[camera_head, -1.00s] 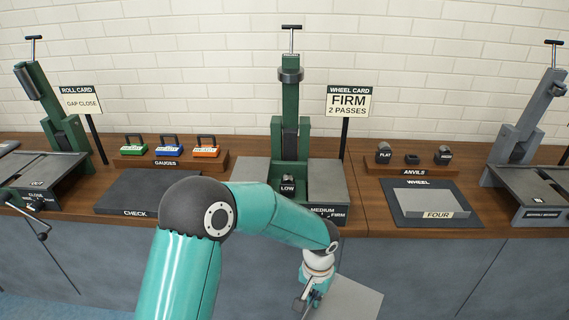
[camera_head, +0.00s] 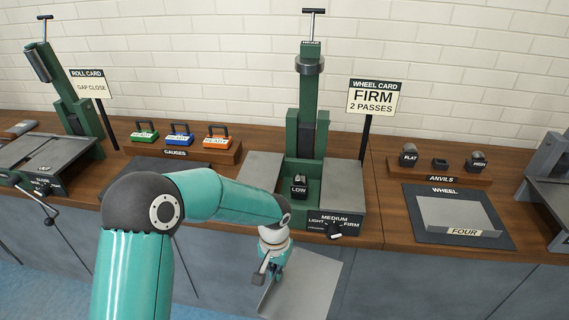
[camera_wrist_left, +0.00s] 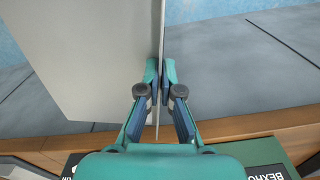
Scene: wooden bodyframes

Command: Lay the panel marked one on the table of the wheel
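My left gripper (camera_head: 272,272) is low in front of the bench in the head view. It is shut on the edge of a plain grey panel (camera_head: 308,285), which hangs to its right, below the bench top. The left wrist view shows both fingers (camera_wrist_left: 160,72) closed on the thin edge of the panel (camera_wrist_left: 90,55). No number shows on it. The wheel (camera_head: 308,120) is a green machine with a grey table (camera_head: 335,182) on both sides of its LOW anvil (camera_head: 299,186). The table is bare where I see it. My right gripper is out of view.
The wheel card (camera_head: 375,97) reads firm, 2 passes. A panel marked four (camera_head: 455,214) lies on the WHEEL mat (camera_head: 425,233) to the right, below the anvils rack (camera_head: 430,172). The gauges rack (camera_head: 180,151) and a roll machine (camera_head: 75,118) stand left.

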